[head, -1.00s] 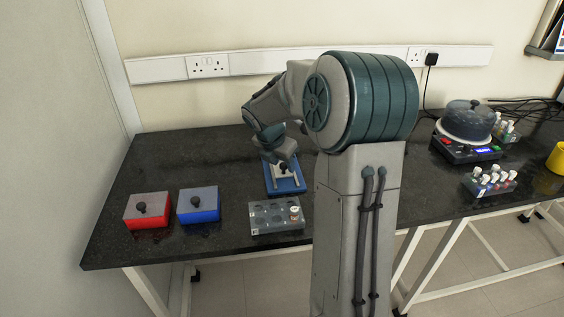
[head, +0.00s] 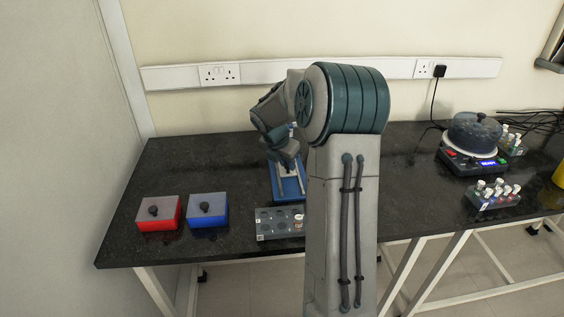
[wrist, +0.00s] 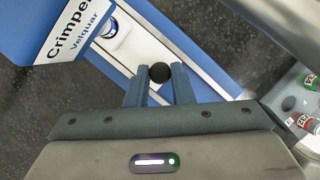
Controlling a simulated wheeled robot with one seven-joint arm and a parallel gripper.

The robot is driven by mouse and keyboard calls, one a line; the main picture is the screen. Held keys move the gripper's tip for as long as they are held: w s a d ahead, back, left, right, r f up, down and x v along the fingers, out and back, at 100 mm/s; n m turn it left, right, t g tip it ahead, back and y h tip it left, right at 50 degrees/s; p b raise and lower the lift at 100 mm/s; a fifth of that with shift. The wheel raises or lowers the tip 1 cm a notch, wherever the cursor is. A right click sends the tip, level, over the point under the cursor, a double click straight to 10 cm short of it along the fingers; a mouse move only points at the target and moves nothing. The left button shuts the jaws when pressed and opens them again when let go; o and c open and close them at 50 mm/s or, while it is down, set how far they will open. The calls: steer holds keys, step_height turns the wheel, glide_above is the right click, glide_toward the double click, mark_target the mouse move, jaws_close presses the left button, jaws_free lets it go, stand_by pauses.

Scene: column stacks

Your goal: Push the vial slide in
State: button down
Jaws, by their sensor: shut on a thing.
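The blue crimper (wrist: 80,22), labelled "Crimper Velquar", fills the upper left of the wrist view. In the head view its blue base (head: 300,188) stands on the bench beneath my arm. The pale vial slide (wrist: 198,62) runs diagonally out from under the crimper. A white, round-edged item, seemingly a vial (wrist: 116,34), sits at its upper left end, partly hidden by the crimper's head. My gripper (wrist: 160,76) is shut on the slide's black knob (wrist: 160,71), with one finger on either side. In the head view my wrist hides the knob and much of the slide.
A grey vial rack (head: 273,222) stands just in front of the crimper. A round lidded device (head: 474,140) and another vial rack (head: 492,196) are at right. Bare bench separates them.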

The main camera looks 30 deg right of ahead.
steer(key=shift+w+d+r, duration=0.1)
steer(key=shift+w, duration=0.05)
steer(key=c, duration=1.6)
jaws_free()
steer(key=o, duration=0.3)
steer(key=shift+w, duration=0.1)
steer(key=p+v, duration=0.1)
steer(key=v, duration=1.2)
steer(key=shift+a+r+p, duration=0.25)
steer(key=shift+p, duration=0.15)
